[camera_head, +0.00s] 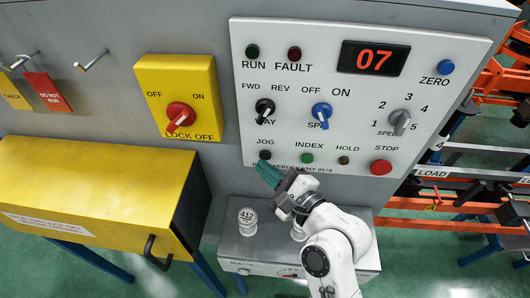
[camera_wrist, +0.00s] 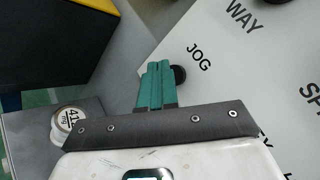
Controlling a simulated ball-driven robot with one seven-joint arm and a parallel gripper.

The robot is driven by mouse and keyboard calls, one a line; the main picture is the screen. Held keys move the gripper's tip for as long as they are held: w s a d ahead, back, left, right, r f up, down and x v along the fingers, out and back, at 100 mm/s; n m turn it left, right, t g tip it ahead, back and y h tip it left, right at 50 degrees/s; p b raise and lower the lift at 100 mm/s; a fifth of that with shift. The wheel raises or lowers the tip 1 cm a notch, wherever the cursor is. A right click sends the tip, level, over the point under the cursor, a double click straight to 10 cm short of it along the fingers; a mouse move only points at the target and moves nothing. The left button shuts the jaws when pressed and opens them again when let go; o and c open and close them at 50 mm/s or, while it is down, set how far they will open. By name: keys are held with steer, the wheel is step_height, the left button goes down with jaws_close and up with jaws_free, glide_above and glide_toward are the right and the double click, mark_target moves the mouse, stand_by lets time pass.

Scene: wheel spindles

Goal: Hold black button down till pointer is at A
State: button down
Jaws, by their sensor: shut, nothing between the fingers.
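The black JOG button (camera_head: 265,154) is at the lower left of the white control panel (camera_head: 340,28). It also shows in the wrist view (camera_wrist: 179,75), just right of the fingertips. My gripper (camera_head: 264,169) has green fingers, shut with nothing between them. In the head view the tips are just below the button; in the wrist view they partly overlap its left edge (camera_wrist: 157,66). I cannot tell whether they touch it. A small "A" mark (camera_head: 432,207) is on the orange frame at the right. I cannot make out the pointer's reading.
The display (camera_head: 374,58) reads 07. A green INDEX button (camera_head: 307,158), a HOLD button (camera_head: 344,160) and a red STOP button (camera_head: 381,167) line the panel's bottom. A yellow lock-off switch (camera_head: 180,75) and yellow box (camera_head: 90,170) are left. A grey box (camera_head: 232,262) stands below.

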steer(key=shift+s, duration=0.25)
steer(key=s+p, duration=0.2)
steer(key=s, duration=0.2)
steer(key=shift+s+a+p, duration=0.1)
steer(key=shift+s+p, duration=0.3)
steer(key=shift+f, duration=0.1)
stand_by(0.4)
steer(key=s+d+f+n+g+h+b, duration=0.1)
steer(key=s+d+f+n+g+h, duration=0.3)
steer(key=d+f, duration=0.4)
steer(key=s+d+f+n+g+h, duration=0.2)
steer(key=s+d+f+n+h, duration=0.25)
steer(key=d+f+n, duration=0.35)
steer(key=s+d+f+n+g+h, duration=0.1)
steer(key=s+d+n+g+h, duration=0.2)
steer(key=s+d, duration=1)
steer(key=s+n+g, duration=0.1)
steer(key=s+g, duration=0.1)
steer(key=shift+s+d+n+h+b, duration=0.3)
steer(key=shift+s+d+h, duration=0.05)
steer(key=shift+s+d, duration=0.05)
